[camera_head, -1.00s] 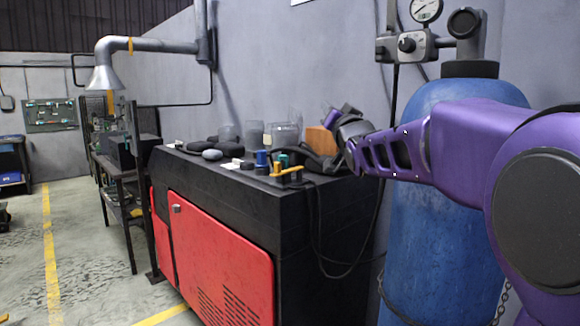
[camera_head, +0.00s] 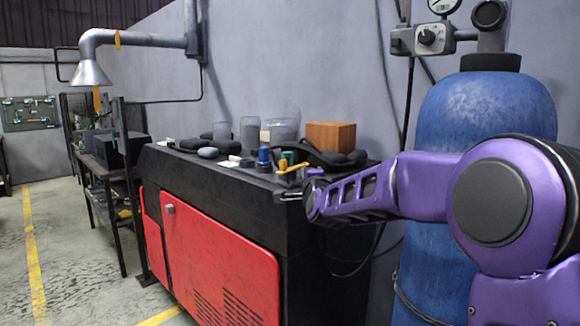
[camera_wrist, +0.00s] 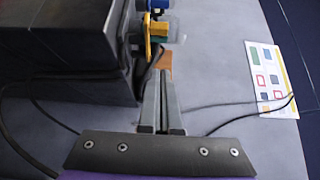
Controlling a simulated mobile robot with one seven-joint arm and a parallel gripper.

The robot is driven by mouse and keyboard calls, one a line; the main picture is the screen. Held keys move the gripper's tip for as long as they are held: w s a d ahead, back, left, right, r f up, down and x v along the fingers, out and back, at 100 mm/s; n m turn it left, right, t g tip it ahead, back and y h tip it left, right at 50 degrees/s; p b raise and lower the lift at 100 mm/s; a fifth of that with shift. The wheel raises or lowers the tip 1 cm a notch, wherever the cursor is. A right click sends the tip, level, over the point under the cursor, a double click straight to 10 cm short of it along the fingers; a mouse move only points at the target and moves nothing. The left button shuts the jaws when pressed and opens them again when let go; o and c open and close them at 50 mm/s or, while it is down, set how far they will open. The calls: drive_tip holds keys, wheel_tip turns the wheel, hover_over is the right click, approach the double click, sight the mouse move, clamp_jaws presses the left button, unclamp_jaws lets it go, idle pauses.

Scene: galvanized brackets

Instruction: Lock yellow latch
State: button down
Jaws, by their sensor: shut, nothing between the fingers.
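A small yellow latch (camera_head: 293,168) sits on the top of the black cabinet near its front right edge, beside blue and teal cylindrical parts. In the wrist view a yellow piece (camera_wrist: 148,38) shows at the top, with a yellow and blue part next to it. My gripper (camera_wrist: 159,75) is shut and empty, its two fingers together and pointing towards the yellow piece, a little short of it. In the head view my wrist is at the cabinet's front right edge, below and right of the latch, and my fingers are mostly hidden. I cannot tell the latch's exact position.
The black cabinet (camera_head: 240,187) has a red door (camera_head: 215,255). On its top stand glass jars (camera_head: 283,130), a wooden block (camera_head: 330,137) and dark pads. A blue gas cylinder (camera_head: 470,115) stands to the right. Dark cables (camera_wrist: 235,110) run near my fingers in the wrist view.

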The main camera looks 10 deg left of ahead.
sight(283, 163)
drive_tip(key=shift+w+a+p, duration=0.25)
drive_tip(key=shift+w+a, duration=0.55)
drive_tip(key=shift+w, duration=0.4)
drive_tip(key=shift+w+a+p, duration=0.25)
drive_tip(key=shift+w+a, duration=0.5)
drive_tip(key=shift+w, duration=0.5)
drive_tip(key=shift+w+a+p, duration=0.25)
drive_tip(key=shift+w+a, duration=0.55)
drive_tip(key=shift+w, duration=0.4)
drive_tip(key=shift+w+a+b, duration=0.15)
drive_tip(key=shift+a+b, duration=0.05)
drive_tip(key=shift+a, duration=0.3)
drive_tip(key=shift+w+a+b, duration=0.15)
drive_tip(key=shift+a+b, duration=0.05)
drive_tip(key=shift+a, duration=0.3)
drive_tip(key=shift+r, duration=0.1)
